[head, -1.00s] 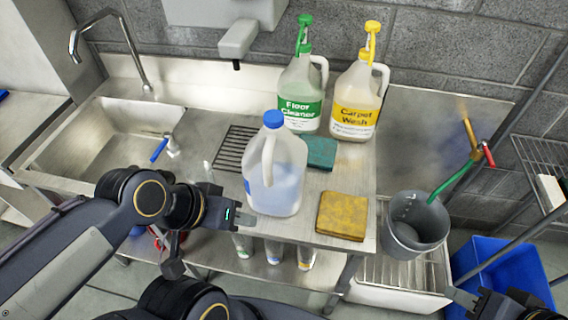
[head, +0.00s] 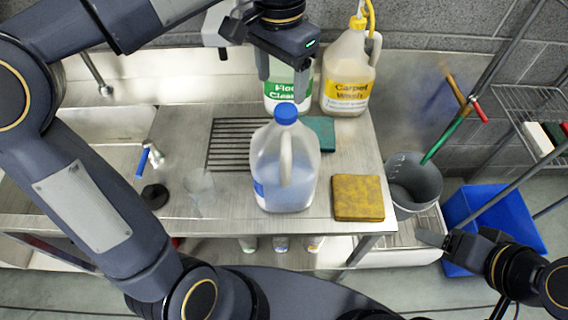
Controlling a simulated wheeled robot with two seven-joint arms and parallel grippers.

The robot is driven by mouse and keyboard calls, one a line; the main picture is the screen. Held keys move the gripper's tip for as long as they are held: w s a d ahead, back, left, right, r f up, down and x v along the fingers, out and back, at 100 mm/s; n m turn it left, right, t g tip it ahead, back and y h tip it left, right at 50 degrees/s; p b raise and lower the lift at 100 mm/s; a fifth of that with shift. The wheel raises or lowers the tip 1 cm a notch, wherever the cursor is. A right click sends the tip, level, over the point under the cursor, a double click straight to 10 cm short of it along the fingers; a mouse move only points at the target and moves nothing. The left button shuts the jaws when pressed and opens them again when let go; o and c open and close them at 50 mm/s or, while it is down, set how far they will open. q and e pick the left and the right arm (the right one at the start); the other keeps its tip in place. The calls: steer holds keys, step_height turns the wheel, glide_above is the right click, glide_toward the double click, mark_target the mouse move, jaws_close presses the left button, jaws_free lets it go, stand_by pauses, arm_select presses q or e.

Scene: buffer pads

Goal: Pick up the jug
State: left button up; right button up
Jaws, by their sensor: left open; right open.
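The jug (head: 284,180) is translucent with a blue cap and bluish liquid low inside. It stands upright on the steel counter (head: 190,120), its handle toward me. My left gripper (head: 284,72) is open and empty, pointing down above and beyond the jug's cap in the picture. It overlaps the green-labelled Floor Cleaner bottle (head: 287,92) and hides its top; I cannot tell whether it touches that bottle. My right gripper (head: 437,240) is open and empty, low at the right, away from the jug.
A yellow Carpet Wash bottle (head: 347,80) stands at the back. A teal sponge (head: 321,132) and a yellow sponge (head: 358,198) lie right of the jug. A clear glass (head: 201,188) is left. A grey bucket (head: 418,180) and blue bin (head: 497,215) are right.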

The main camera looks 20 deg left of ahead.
mark_target(287, 109)
arm_select(q)
steer(key=shift+w+d+f, duration=0.1)
steer(key=shift+w+d, duration=0.15)
steer(key=shift+d, duration=0.1)
steer(key=shift+f, duration=0.35)
steer(key=f, duration=0.5)
steer(key=shift+s+d+f, duration=0.2)
steer(key=shift+s+d, duration=0.05)
steer(key=shift+s, duration=0.1)
steer(key=shift+f, duration=0.6)
jaws_close()
steer(key=shift+r, duration=0.1)
